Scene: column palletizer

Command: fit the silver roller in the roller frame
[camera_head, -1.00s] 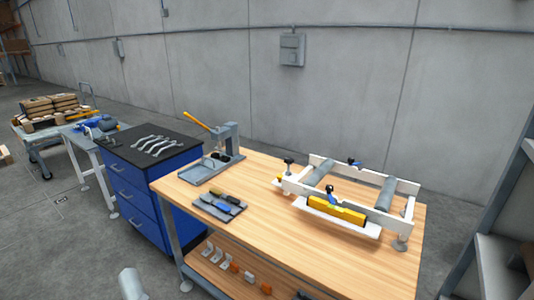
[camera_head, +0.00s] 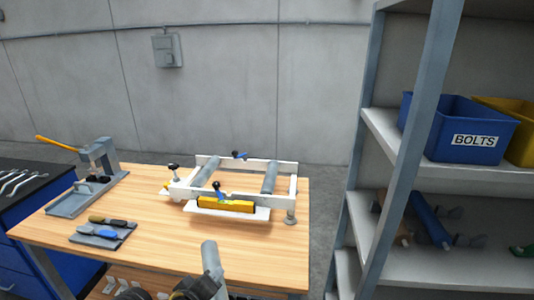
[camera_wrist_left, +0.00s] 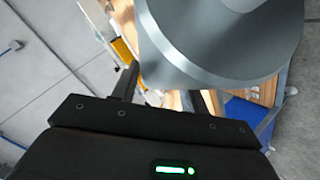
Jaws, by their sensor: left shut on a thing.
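The silver roller (camera_head: 210,259) stands up at the bottom of the head view, in front of the bench. My left gripper (camera_head: 203,288) is shut on it; in the left wrist view the roller (camera_wrist_left: 215,45) fills the upper middle, large and close between the fingers. The roller frame (camera_head: 293,188) is white and lies on the wooden bench beyond the gripper. Two grey rollers sit across it, one left (camera_head: 206,174) and one right (camera_head: 270,177), with an open gap between. The held roller is apart from the frame. My right gripper is not in view.
A yellow bar (camera_head: 226,205) lies along the frame's near side. A tool tray (camera_head: 100,236) and a lever press (camera_head: 98,157) stand on the bench's left. A shelf rack (camera_head: 392,142) with a blue bolts bin (camera_head: 450,119) stands right. The bench (camera_head: 150,248) front is clear.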

